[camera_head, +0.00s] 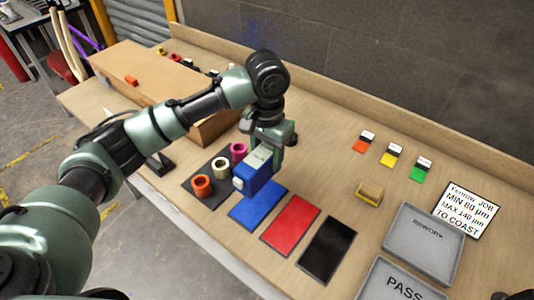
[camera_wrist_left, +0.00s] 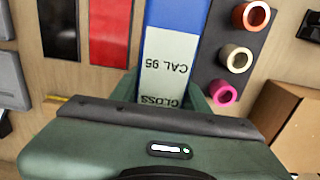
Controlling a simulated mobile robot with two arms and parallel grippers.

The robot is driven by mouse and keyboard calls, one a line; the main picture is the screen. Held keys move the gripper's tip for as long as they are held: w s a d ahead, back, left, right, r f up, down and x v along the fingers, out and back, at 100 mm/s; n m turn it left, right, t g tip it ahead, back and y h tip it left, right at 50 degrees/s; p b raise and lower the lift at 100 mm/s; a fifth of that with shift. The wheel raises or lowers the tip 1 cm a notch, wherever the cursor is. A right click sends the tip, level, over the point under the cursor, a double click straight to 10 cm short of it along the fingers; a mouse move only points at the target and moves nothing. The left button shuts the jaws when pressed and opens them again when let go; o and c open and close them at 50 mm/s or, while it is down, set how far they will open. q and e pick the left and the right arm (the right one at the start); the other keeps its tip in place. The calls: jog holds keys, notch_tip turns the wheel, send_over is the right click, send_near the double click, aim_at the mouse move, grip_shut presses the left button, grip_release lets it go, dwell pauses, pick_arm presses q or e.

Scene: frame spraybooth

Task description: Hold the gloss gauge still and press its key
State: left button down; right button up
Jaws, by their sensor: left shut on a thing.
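The gloss gauge (camera_head: 252,178) is a blue block with a pale top face, in the middle of the head view beside the blue panel (camera_head: 258,207). In the left wrist view the gauge (camera_wrist_left: 167,72) shows a pale label reading "GLOSS" and "CAL 95". My left gripper (camera_head: 272,152) is shut on the gauge from above, its fingers at both sides. I cannot tell whether the gauge touches the bench or hangs just above it. My right gripper is not in view.
A red panel (camera_head: 291,225) and a black panel (camera_head: 327,249) lie to the right. A cardboard box (camera_head: 215,127) stands behind my arm.

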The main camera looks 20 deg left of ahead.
pick_arm(q)
jog(key=shift+f+b, duration=0.7)
jog(key=shift+f, duration=4.05)
jog(key=shift+f+p, duration=0.2)
jog(key=shift+p, duration=0.4)
jog(key=shift+s+f, duration=0.1)
jog(key=shift+f, duration=0.05)
